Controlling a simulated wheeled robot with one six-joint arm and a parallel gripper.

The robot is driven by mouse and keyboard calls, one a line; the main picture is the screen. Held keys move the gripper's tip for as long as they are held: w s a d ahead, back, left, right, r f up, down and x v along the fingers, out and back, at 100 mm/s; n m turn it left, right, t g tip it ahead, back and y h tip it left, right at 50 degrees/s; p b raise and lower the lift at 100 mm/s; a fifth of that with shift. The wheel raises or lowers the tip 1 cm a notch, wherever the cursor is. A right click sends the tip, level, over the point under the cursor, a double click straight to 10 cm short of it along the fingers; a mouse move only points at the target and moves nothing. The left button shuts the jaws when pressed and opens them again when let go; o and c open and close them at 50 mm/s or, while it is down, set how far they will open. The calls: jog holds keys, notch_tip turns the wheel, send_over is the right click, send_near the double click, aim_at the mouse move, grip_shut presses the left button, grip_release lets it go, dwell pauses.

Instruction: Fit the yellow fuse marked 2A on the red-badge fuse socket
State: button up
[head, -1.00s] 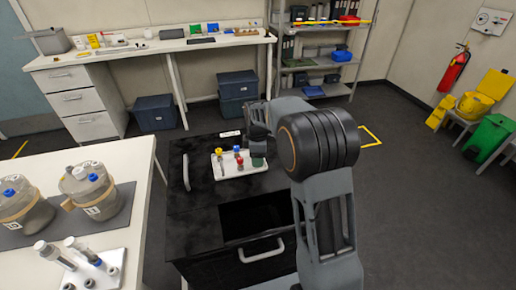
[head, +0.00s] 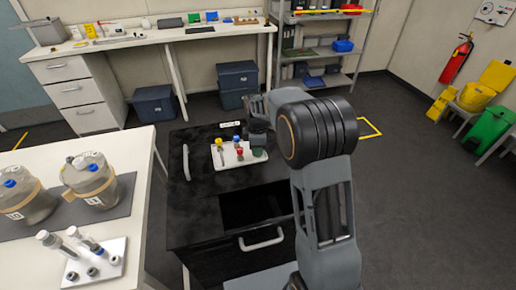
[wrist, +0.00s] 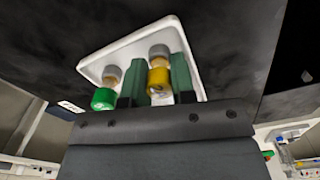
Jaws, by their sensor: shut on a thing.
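A yellow fuse (wrist: 158,80) shows in the wrist view between the two green fingers of my gripper (wrist: 158,62), which is shut on it. A pale mark on the fuse is too small to read. Behind it is the white tray (wrist: 125,48), and a green-capped piece (wrist: 104,96) stands left of the fingers. In the head view, the end of my arm is at the right of the tray (head: 228,163), and the fingers are hard to make out there. I cannot make out a red-badge fuse socket in either view.
The tray stands on a black cabinet (head: 190,215) with an open recess at its front. Red (head: 239,152) and blue (head: 237,138) pieces stand on the tray. A white bench at left holds lidded vessels (head: 90,182) and a tube rack (head: 98,262).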

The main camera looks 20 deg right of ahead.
grip_shut()
jog(key=shift+r, duration=0.2)
jog(key=shift+r+p, duration=0.45)
jog(key=shift+p, duration=0.1)
jog(key=shift+r+p, duration=0.35)
jog(key=shift+r, duration=0.3)
jog(key=shift+r+p, duration=0.2)
jog(key=shift+p, duration=0.2)
jog(key=shift+r+p, duration=1.1)
jog(key=shift+r, duration=0.25)
dwell(0.8)
